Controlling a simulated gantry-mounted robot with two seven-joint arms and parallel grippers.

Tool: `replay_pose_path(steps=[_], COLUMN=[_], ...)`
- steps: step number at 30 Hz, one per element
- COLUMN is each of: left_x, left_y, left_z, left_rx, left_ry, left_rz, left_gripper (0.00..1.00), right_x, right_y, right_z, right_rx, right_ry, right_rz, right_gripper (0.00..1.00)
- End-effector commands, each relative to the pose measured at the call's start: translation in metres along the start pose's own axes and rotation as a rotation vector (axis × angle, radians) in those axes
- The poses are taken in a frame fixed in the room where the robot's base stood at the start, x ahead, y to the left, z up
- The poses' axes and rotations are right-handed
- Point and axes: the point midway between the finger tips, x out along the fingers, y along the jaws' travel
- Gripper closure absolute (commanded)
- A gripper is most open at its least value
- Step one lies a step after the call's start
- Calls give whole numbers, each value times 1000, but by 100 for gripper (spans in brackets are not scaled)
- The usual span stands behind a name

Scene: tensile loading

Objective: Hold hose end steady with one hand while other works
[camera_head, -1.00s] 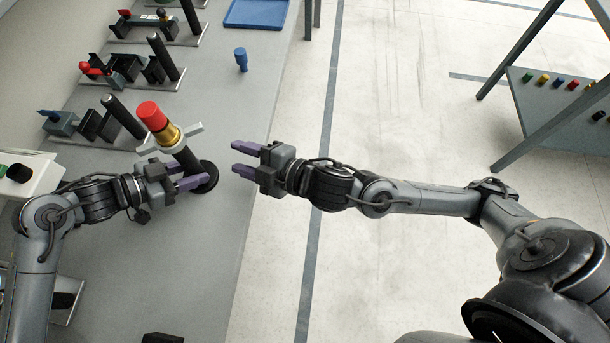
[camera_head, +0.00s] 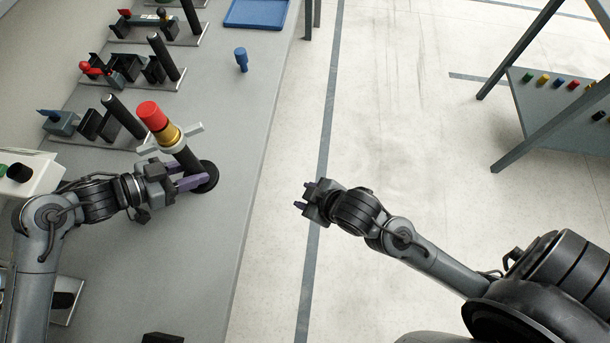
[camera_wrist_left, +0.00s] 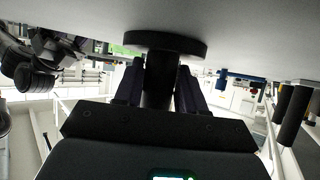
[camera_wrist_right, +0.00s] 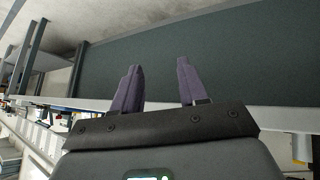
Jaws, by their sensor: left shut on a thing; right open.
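The hose end (camera_head: 190,160) is a black cylinder with a brass collar, a red cap and a grey cross handle at its top, and a round black disc at its foot. It stands on the grey bench in the head view. My left gripper (camera_head: 193,174) is shut on its black shaft; the left wrist view shows the shaft (camera_wrist_left: 158,82) between both fingers, with the disc (camera_wrist_left: 165,43) against the bench surface. My right gripper (camera_head: 302,198) is open and empty, over the floor to the right of the bench edge. Its spread purple fingers show in the right wrist view (camera_wrist_right: 158,85).
Several fixtures with black posts, such as one with red parts (camera_head: 125,75), line the bench's left side. A blue peg (camera_head: 241,60) and a blue tray (camera_head: 256,13) are at the far end. The front of the bench (camera_head: 190,270) is mostly clear.

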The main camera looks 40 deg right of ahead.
Motion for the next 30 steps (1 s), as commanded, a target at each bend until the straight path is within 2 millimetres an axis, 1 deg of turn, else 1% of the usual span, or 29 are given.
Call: replay_pose_path(steps=[3,10,21,22,25,30], left_x=[0,0,0,0,0,0], left_y=[0,0,0,0,0,0], left_z=[0,0,0,0,0,0], left_rx=[0,0,0,0,0,0], left_ry=[0,0,0,0,0,1], left_rz=[0,0,0,0,0,0], left_gripper=[78,78,78,78,78,78], right_x=[-1,-2,-3,-3,-3,1], right_y=[-1,-2,-2,-2,-2,0], right_z=[15,30,33,33,33,29], right_rx=[41,83,91,91,90,79], right_ry=[-47,-97,-107,-107,-106,-89], right_rz=[-8,-14,-14,-14,-14,-7], right_gripper=[57,57,57,60,60,60])
